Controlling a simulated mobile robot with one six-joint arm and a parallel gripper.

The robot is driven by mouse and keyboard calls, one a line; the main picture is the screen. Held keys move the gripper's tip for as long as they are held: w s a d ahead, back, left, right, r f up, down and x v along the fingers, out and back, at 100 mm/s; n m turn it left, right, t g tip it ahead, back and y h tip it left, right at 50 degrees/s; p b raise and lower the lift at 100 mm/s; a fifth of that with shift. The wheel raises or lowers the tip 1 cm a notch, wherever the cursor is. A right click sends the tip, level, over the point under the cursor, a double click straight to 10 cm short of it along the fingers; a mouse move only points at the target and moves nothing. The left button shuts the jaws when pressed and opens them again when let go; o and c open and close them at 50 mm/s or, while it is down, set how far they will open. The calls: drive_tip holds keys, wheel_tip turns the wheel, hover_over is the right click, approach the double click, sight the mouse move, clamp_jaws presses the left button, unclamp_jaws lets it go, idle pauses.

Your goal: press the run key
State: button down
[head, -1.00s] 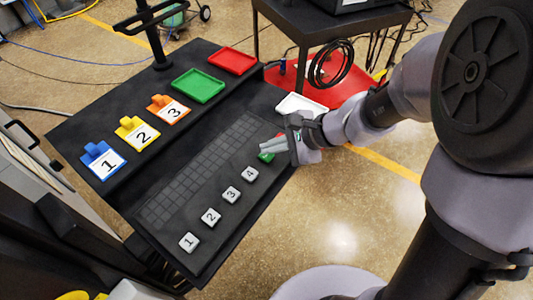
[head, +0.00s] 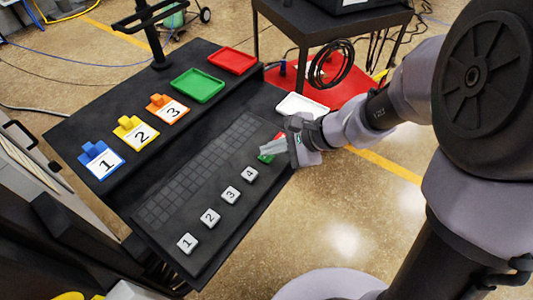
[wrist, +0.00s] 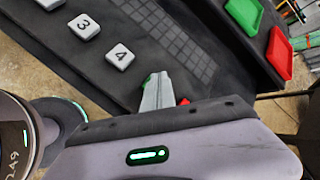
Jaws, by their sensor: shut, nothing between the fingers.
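A green key (head: 265,158) lies on the dark sloped panel beyond the key numbered 4, mostly hidden under my gripper. No run label can be read on it. A bit of red (head: 279,136) shows just behind the fingers, perhaps another key. My gripper (head: 263,148) is shut and empty, its fingertips over or beside the green key; I cannot tell if they touch it. In the wrist view the shut fingers (wrist: 156,80) cover most of the green key (wrist: 146,79), and a red corner (wrist: 184,101) shows at their right.
White keys 1 (head: 187,243), 2 (head: 210,218), 3 (head: 231,195) and 4 (head: 250,173) run along the panel. A blank grid (head: 190,185) lies beside them. Numbered holders, a green tray (head: 198,85) and a red tray (head: 232,61) stand on the upper shelf. A white tray (head: 301,104) is behind my gripper.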

sight(270, 157)
drive_tip(key=shift+r, duration=0.1)
drive_tip(key=shift+r+p, duration=0.65)
drive_tip(key=shift+r, duration=0.15)
wheel_tip(270, 157, up, 5)
drive_tip(key=p, duration=0.4)
idle(0.5)
